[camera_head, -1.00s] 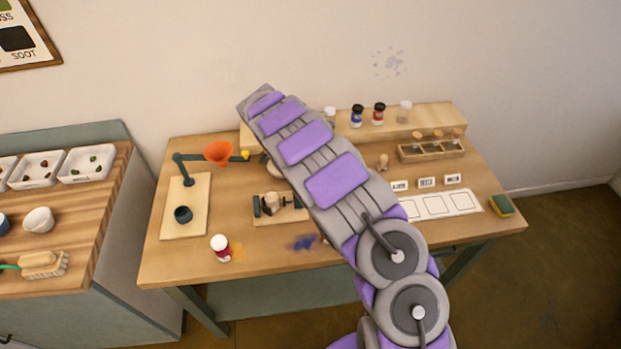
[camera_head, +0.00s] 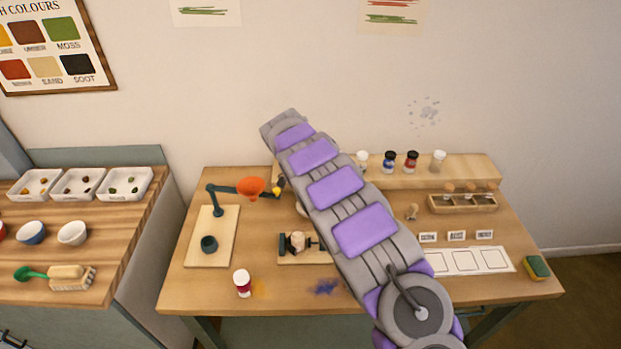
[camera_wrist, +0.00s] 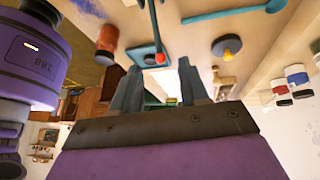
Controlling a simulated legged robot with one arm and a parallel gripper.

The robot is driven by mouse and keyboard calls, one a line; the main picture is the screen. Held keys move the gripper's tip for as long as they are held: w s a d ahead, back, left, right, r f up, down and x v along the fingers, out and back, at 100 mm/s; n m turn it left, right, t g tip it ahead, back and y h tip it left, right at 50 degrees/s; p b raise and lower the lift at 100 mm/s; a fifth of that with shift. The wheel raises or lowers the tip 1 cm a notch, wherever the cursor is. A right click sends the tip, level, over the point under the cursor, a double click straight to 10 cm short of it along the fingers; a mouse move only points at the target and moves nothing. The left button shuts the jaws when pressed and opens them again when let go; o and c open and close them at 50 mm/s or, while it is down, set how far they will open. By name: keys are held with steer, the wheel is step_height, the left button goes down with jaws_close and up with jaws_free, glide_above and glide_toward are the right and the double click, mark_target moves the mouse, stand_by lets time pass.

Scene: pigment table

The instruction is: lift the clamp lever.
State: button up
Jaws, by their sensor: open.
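My gripper (camera_wrist: 160,88) shows in the wrist view with its two grey fingers apart and nothing between them. In the head view my arm hides it. A small clamp fixture (camera_head: 298,243) with dark end blocks sits on a wooden board at the middle of the table, partly covered by my arm. A lever is not clear there. In the wrist view a thin rod with a red ball end (camera_wrist: 160,58) shows beyond the fingertips, over a blue-teal plate (camera_wrist: 142,53). I cannot tell for sure whether it is the clamp lever.
A teal stand with an orange funnel (camera_head: 251,187) and a dark cup (camera_head: 209,244) are at left. A red-and-white jar (camera_head: 242,284) stands at the front edge. Several jars line the back shelf (camera_head: 465,172). A sponge (camera_head: 537,267) lies at right.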

steer(key=p+v, duration=0.5)
steer(key=v, duration=0.6)
steer(key=shift+a, duration=0.1)
stand_by(0.4)
steer(key=s+d+r+n+y+b, duration=0.1)
steer(key=s+d+r+n, duration=0.45)
steer(key=s, duration=0.45)
steer(key=s+d+r+n+y+b, duration=0.1)
steer(key=s+d+r+n, duration=0.5)
steer(key=s, duration=0.4)
steer(key=s+f+n+y, duration=0.1)
steer(key=s+f+n, duration=0.2)
steer(key=s, duration=1)
steer(key=s+d+f+n+y+b, duration=0.1)
steer(key=s+n, duration=0.4)
steer(key=s, duration=0.8)
step_height(320, 180, down, 2)
steer(key=shift+d+f+y, duration=0.1)
steer(key=shift+d+y, duration=0.2)
steer(key=shift+y, duration=0.5)
